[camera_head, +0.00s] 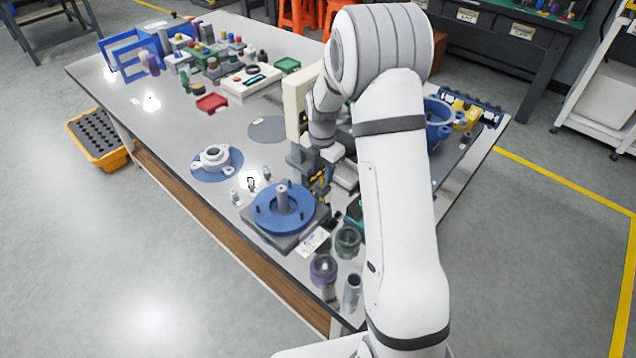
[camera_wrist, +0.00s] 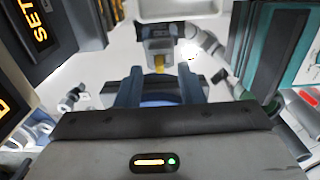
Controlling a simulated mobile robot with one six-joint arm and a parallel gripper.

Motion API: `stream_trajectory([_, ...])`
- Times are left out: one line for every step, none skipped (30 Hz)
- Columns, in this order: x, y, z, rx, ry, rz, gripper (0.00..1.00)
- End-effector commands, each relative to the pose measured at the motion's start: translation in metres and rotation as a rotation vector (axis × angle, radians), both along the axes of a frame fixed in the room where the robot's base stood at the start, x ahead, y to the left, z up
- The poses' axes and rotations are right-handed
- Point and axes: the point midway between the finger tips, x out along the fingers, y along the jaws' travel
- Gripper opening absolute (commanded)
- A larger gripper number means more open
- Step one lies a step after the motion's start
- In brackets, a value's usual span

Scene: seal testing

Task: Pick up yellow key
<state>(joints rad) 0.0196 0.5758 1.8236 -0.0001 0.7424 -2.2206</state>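A small yellow piece (camera_wrist: 160,63), which looks like the yellow key, shows in the wrist view at a grey block (camera_wrist: 158,43), just beyond my fingertips. Its full shape is too small to make out. My gripper (camera_wrist: 160,90) has its two blue-grey fingers spread apart, one on each side, with a clear gap between them and nothing visibly held. In the head view, yellow bits (camera_head: 320,178) show beside the dark end of my arm, behind the blue round fixture; my arm hides much of that spot.
A blue round fixture (camera_head: 283,207) with a centre post stands close by at the table's front. A white flanged part (camera_head: 214,158) lies to its left. Dark jars (camera_head: 348,241) stand at the near edge. In the wrist view, a dark display panel (camera_wrist: 40,30) stands close at left and a teal-edged panel (camera_wrist: 270,45) at right.

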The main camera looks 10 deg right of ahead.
Motion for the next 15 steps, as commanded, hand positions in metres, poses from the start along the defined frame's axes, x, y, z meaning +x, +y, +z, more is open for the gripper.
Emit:
stream_trajectory([-0.0007,0.0000,-0.0069,0.000,0.003,0.000,0.35])
stream_trajectory([-0.0007,-0.0001,-0.0099,0.000,0.002,0.000,0.35])
stream_trajectory([-0.0005,-0.0001,-0.0130,0.000,0.001,-0.001,0.35])
stream_trajectory([-0.0005,-0.0001,-0.0146,0.000,0.001,-0.001,0.35])
stream_trajectory([-0.0005,-0.0002,-0.0155,-0.001,0.001,-0.001,0.35])
stream_trajectory([-0.0005,-0.0002,-0.0161,0.000,0.000,-0.001,0.35])
stream_trajectory([-0.0004,-0.0003,-0.0162,0.000,0.000,-0.001,0.35])
stream_trajectory([-0.0004,-0.0003,-0.0161,0.000,0.000,-0.001,0.35])
stream_trajectory([-0.0004,-0.0004,-0.0160,0.000,0.000,-0.001,0.35])
stream_trajectory([-0.0004,-0.0004,-0.0160,0.000,0.000,-0.002,0.35])
stream_trajectory([-0.0004,-0.0004,-0.0159,0.000,0.000,-0.002,0.35])
stream_trajectory([-0.0005,-0.0005,-0.0159,0.000,0.000,-0.002,0.33])
stream_trajectory([-0.0005,-0.0006,-0.0159,0.000,0.000,-0.002,0.30])
stream_trajectory([-0.0005,-0.0006,-0.0158,0.000,0.000,-0.002,0.28])
stream_trajectory([-0.0005,-0.0006,-0.0158,0.000,0.000,-0.002,0.25])
